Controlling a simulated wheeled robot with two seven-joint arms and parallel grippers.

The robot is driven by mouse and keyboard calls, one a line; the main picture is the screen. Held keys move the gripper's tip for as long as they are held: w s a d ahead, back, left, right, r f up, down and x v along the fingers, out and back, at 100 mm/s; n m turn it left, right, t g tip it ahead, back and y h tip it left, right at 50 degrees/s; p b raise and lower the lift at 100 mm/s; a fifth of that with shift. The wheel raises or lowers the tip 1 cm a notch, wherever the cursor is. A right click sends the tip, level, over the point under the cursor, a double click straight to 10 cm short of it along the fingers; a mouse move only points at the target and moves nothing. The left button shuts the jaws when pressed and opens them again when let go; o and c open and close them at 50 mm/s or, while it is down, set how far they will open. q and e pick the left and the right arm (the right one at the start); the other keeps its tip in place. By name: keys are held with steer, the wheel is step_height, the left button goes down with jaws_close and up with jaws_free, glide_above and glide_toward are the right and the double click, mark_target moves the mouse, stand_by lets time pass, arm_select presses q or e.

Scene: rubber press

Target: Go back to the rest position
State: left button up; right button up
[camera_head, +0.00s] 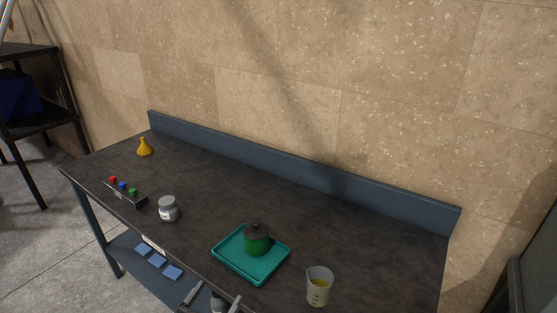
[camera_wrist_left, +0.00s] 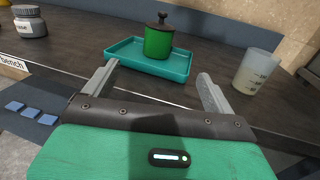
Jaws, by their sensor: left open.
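My left gripper (camera_head: 213,298) is at the bottom edge of the head view, in front of the bench's near edge. In the left wrist view the left gripper (camera_wrist_left: 160,88) shows two grey fingers spread apart with nothing between them. Beyond the fingers, a green pot with a dark knobbed lid (camera_head: 257,242) stands on a teal tray (camera_head: 226,262). The pot (camera_wrist_left: 158,42) and tray (camera_wrist_left: 118,56) are apart from the fingers. My right gripper is not in view.
On the dark bench (camera_head: 340,235) are a beaker with yellow liquid (camera_head: 319,287), a grey jar (camera_head: 168,209), a button box (camera_head: 125,194) and a yellow funnel (camera_head: 145,147). A raised blue ledge (camera_head: 300,172) runs along the back. The bench's back right is clear. A black shelf (camera_head: 40,122) stands at left.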

arm_select(q)
steer(key=s+a+f+m+g+y, duration=0.15)
steer(key=s+a+f+m, duration=0.35)
steer(key=f, duration=0.8)
steer(key=s+a+f+m+g+y, duration=0.1)
steer(key=s+f+m+g, duration=0.2)
steer(key=f+m, duration=0.7)
steer(key=s+a+f+m+g+y, duration=0.1)
steer(key=s+a+f+m+g, duration=0.25)
steer(key=f, duration=1.15)
steer(key=s+f+m+g+y, duration=0.1)
steer(key=s+f+m, duration=0.4)
steer(key=s, duration=0.6)
steer(key=s+a+f+m+g+y, duration=0.1)
steer(key=s+f+m+g, duration=0.3)
steer(key=s+f, duration=0.3)
steer(key=s+a+f+m+g+y, duration=0.1)
steer(key=s+f+m, duration=0.6)
steer(key=s, duration=1)
steer(key=shift+g, duration=0.9)
